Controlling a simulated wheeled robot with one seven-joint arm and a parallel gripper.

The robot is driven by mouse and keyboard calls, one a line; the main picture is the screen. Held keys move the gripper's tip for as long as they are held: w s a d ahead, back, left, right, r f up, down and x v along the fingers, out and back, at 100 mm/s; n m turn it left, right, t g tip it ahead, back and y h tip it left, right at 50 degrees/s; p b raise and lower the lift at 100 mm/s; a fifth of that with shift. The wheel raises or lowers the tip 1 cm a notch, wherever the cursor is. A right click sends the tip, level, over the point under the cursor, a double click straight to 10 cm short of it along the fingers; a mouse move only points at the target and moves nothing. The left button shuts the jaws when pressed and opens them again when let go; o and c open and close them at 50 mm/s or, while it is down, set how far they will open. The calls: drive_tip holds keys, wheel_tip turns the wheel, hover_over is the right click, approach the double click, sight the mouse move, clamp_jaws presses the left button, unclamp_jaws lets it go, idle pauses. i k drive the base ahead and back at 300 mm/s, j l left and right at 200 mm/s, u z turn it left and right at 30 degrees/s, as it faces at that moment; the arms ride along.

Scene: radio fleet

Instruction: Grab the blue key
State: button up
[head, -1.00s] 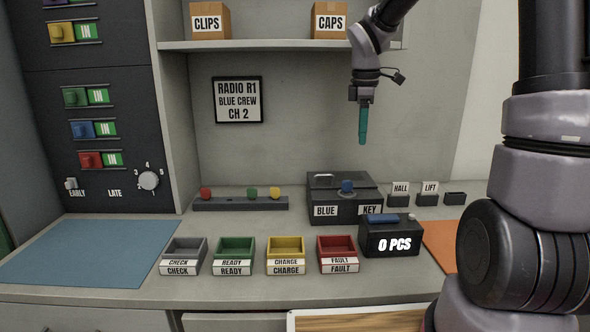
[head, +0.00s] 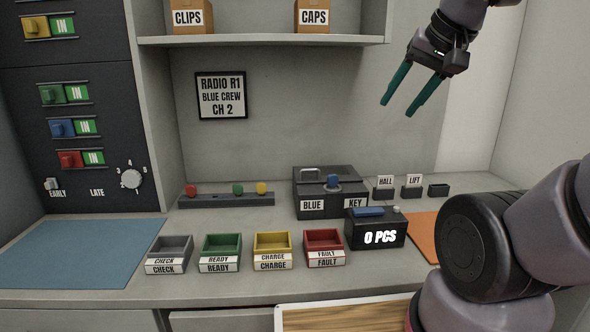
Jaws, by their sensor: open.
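My gripper (head: 403,110) hangs in the air above and to the right of the box, well apart from the key. Its two teal fingers are spread and nothing is between them.
A black counter box reading 0 PCS (head: 376,237) stands in front of the key box. Left of it are red (head: 324,237), yellow, green and grey trays. A rack (head: 227,201) with colored knobs lies left. HALL (head: 384,182) and LIFT holders stand right. A shelf (head: 262,40) hangs above.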

sight(333, 179)
drive_tip(key=j+u, duration=0.1)
drive_tip(key=j, duration=1.45)
drive_tip(key=k, duration=0.05)
